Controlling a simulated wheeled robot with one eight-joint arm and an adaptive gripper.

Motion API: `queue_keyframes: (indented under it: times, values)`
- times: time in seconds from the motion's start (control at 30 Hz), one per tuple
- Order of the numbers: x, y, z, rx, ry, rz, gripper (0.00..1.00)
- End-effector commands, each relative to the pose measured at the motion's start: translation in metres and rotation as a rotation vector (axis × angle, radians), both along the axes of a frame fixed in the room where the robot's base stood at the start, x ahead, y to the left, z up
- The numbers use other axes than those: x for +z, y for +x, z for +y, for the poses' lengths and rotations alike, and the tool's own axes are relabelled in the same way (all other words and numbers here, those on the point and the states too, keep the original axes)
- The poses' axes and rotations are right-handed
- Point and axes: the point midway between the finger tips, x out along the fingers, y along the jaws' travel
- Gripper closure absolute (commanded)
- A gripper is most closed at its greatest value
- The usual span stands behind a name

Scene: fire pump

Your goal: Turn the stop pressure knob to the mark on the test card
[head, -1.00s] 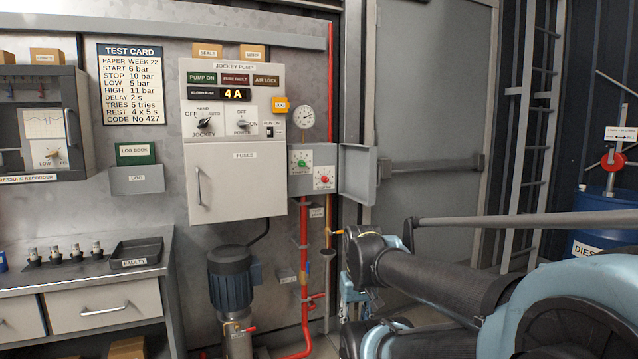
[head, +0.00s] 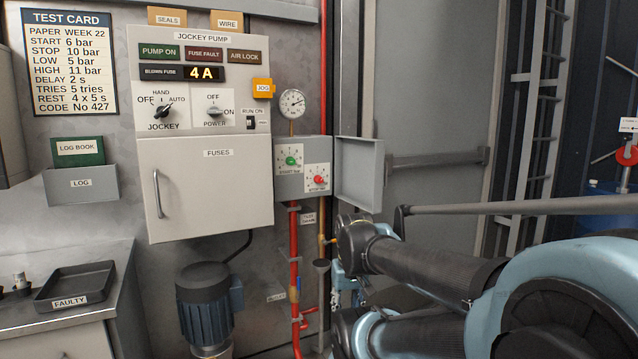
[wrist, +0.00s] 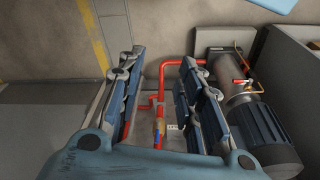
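The test card (head: 69,63) on the wall at the left reads STOP 10 bar. A small grey pressure switch box (head: 287,195) with its door swung open to the right is beside the jockey pump panel. In it, a red knob (head: 318,180) sits on a white dial at lower right, and a green knob (head: 290,161) sits at upper left. The red one appears to be the stop knob; its scale and pointer are too small to read. My gripper (wrist: 160,75) is open and empty in the wrist view, pointing down over red pipes, apart from the knobs.
The open box door (head: 358,174) stands right of the knobs. A pressure gauge (head: 291,102) is above the box, and a red pipe (head: 295,260) runs below it. The pump motor (head: 205,300) stands at lower left. The FAULTY tray (head: 75,287) is on the bench.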

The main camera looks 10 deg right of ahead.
Motion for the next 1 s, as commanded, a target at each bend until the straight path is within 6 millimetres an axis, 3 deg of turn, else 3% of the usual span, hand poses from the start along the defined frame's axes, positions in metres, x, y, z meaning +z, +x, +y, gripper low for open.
queue_keyframes:
  times: [0.2, 0.27, 0.33, 0.47, 0.57, 0.73, 0.87, 1.0]
  values:
    - [0.000, 0.000, 0.000, 0.000, 0.000, 0.000, 0.67]
    - [0.000, 0.000, 0.000, 0.000, 0.001, 0.000, 0.55]
    - [0.005, -0.006, 0.002, 0.007, 0.011, -0.016, 0.55]
    - [0.011, 0.009, 0.016, 0.060, 0.081, -0.054, 0.55]
    - [0.022, 0.034, 0.035, 0.132, 0.178, -0.127, 0.55]
    - [0.059, 0.094, 0.064, 0.259, 0.340, -0.348, 0.55]
    - [0.098, 0.142, 0.067, 0.323, 0.413, -0.564, 0.55]
    - [0.144, 0.192, 0.052, 0.350, 0.430, -0.815, 0.55]
